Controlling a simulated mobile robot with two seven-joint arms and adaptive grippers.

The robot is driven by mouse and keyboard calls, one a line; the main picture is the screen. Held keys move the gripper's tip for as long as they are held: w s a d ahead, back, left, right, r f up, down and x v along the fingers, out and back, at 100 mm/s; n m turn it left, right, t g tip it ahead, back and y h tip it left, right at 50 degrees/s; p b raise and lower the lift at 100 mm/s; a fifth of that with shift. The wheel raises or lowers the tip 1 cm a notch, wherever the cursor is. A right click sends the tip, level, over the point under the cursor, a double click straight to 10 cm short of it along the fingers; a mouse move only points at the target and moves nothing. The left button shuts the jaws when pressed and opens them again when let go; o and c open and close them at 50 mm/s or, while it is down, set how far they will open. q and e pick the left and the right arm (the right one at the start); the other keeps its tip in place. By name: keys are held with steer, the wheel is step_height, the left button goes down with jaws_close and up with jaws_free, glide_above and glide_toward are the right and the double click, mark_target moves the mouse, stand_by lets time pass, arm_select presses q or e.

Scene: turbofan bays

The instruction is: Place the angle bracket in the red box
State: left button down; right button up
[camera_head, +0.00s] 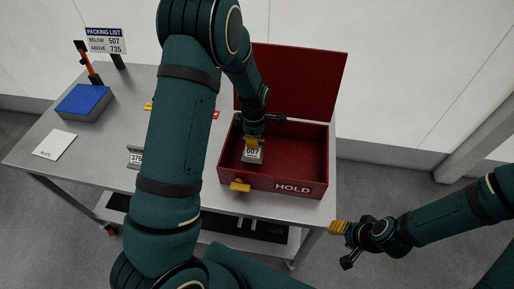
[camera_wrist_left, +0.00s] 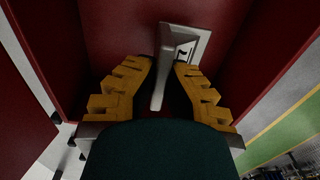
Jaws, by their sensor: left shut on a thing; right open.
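The red box (camera_head: 305,172) marked HOLD stands on the table with its lid raised at the back. My left gripper (camera_head: 254,140) reaches down into the box from above. It is shut on a grey angle bracket (camera_head: 252,156) with a number label that looks like 607. In the left wrist view the bracket (camera_wrist_left: 158,88) stands between the yellow fingers (camera_wrist_left: 166,70), with dark red walls around. I cannot tell whether the bracket touches the box floor. My right gripper (camera_head: 338,228) is open and empty, beyond the table's front right corner.
Another bracket (camera_head: 134,157) labelled 376 is on the table, partly behind my left arm. A blue-topped block (camera_head: 83,101), a PLATE card (camera_head: 55,144) and a packing list sign (camera_head: 105,40) are at the left. A yellow latch (camera_head: 240,186) is on the box front.

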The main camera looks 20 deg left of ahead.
mark_target(255, 156)
arm_select(q)
step_height(255, 156, down, 4)
steer(key=shift+r, duration=0.2)
steer(key=shift+w+f, duration=0.1)
steer(key=shift+f, duration=0.2)
steer(key=shift+f, duration=0.15)
steer(key=c, duration=1.1)
jaws_free()
steer(key=shift+c, duration=0.2)
